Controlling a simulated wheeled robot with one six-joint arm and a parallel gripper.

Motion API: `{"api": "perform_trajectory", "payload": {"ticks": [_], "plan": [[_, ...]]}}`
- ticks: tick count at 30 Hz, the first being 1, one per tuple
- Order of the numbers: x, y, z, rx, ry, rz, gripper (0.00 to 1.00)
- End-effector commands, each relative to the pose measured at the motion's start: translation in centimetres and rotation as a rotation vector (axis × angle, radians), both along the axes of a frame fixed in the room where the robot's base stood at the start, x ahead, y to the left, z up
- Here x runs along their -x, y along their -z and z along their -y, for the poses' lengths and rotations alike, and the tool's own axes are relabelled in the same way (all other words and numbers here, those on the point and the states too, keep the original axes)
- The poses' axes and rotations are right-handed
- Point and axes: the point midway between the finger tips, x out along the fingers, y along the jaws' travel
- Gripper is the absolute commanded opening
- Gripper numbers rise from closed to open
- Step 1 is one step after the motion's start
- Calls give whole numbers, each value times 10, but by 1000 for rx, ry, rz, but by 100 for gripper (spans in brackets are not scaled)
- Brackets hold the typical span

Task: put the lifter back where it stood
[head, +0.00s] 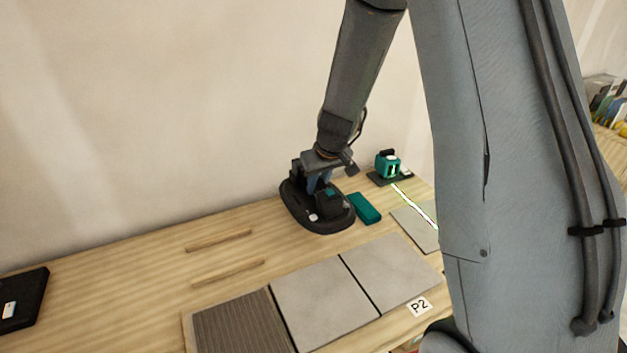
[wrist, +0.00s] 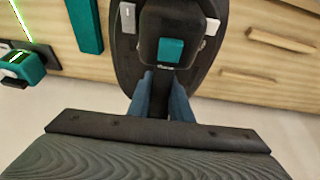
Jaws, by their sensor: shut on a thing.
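The lifter (head: 325,222) is a black oval-based device with a dark block and a teal patch on top. In the head view it is at the back of the bench, behind the tiles; I cannot tell whether its base touches the wood. My gripper (head: 317,183) comes down on it from above and is shut on it. In the wrist view the lifter (wrist: 120,70) fills the top middle, and the blue fingers of my gripper (wrist: 163,95) close on its narrow dark part. The gripped part is mostly hidden.
Two wooden strips (head: 228,272) lie left of the lifter. A teal block (head: 364,208) lies close on its right, and a teal laser device (head: 387,165) with a bright line stands further right. Grey tiles (head: 320,302) and a ribbed tile (head: 240,325) lie in front. A black case (head: 22,300) is far left.

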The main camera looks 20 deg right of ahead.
Motion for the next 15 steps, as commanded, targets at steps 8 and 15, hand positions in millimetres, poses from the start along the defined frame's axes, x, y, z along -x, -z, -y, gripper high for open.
{"api": "perform_trajectory", "payload": {"ticks": [8, 15], "plan": [[-25, 19, 0, 0, 77, 1, 0], [-34, 32, 0, 2, 109, 4, 0]]}}
